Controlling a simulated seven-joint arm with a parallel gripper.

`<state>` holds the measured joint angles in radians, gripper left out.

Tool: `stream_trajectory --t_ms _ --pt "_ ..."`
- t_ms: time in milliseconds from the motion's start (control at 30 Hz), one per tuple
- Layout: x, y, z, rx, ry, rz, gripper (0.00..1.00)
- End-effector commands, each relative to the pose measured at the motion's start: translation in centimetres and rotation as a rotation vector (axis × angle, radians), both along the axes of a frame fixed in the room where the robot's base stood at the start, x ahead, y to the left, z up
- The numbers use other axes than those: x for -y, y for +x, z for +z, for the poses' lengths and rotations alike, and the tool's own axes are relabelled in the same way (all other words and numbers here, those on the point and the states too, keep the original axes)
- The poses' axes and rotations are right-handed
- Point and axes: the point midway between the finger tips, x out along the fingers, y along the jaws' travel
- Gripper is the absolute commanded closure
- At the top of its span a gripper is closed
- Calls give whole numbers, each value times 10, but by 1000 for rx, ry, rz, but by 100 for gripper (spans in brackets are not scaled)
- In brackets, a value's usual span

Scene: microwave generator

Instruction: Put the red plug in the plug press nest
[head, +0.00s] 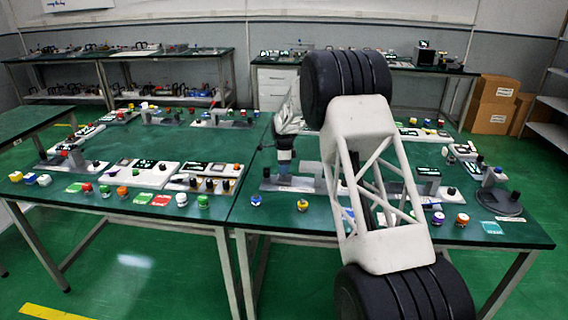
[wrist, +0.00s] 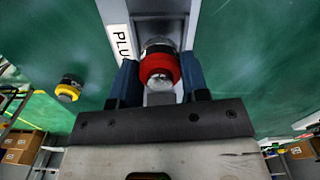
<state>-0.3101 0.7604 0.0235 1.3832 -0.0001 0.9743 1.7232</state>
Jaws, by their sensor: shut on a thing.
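The red plug (wrist: 160,68) sits between the two blue fingers of my gripper (wrist: 160,82) in the wrist view, and the gripper is shut on it. A dark round part shows just beyond the plug, over a grey fixture (wrist: 160,8) with a white label reading "PLU", likely the plug press. I cannot tell whether the plug touches the nest or is above it. In the head view my gripper (head: 284,176) points down at the grey press base (head: 308,184) on the right-hand green table. The plug cannot be made out there.
A yellow-and-black plug (wrist: 69,88) stands left of the fixture in the wrist view. A round grey stand (head: 496,203) is at right. My arm hides the middle of the table.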

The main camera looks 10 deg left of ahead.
Motion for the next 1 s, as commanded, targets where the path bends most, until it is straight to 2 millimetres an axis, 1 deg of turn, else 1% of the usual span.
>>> stream_trajectory --t_ms 100,300,1000 --pt "0 0 -7 1 0 0 85" --pt "0 0 -14 0 0 0 85" --pt "0 0 -18 0 0 0 85"
